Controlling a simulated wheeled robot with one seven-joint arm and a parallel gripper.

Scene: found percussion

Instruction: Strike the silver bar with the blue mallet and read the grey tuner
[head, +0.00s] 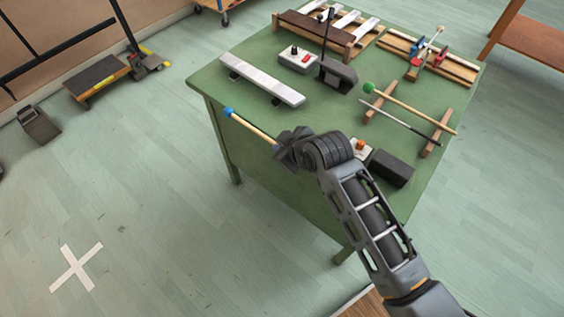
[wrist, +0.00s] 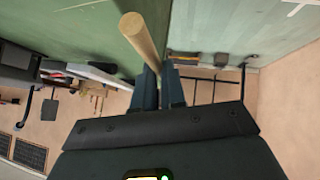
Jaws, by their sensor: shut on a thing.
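My gripper (head: 279,147) is shut on the wooden handle of the blue mallet (head: 252,127), holding it off the left front edge of the table. Its blue head points up and left, apart from the silver bar. In the wrist view the handle (wrist: 139,37) rises from between the fingers (wrist: 159,80); the blue head is not visible there. The silver bar (head: 262,80) lies on dark supports near the table's left edge. A light grey box with a red patch and black knob (head: 298,59) sits behind the bar; I cannot tell if it is the tuner, and no reading is legible.
The green table (head: 310,118) also bears a dark stand (head: 338,75), a rack with a green-headed mallet (head: 400,103) and a dark box (head: 392,168). Another pale box with an orange knob (head: 360,148) is partly hidden by my arm.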

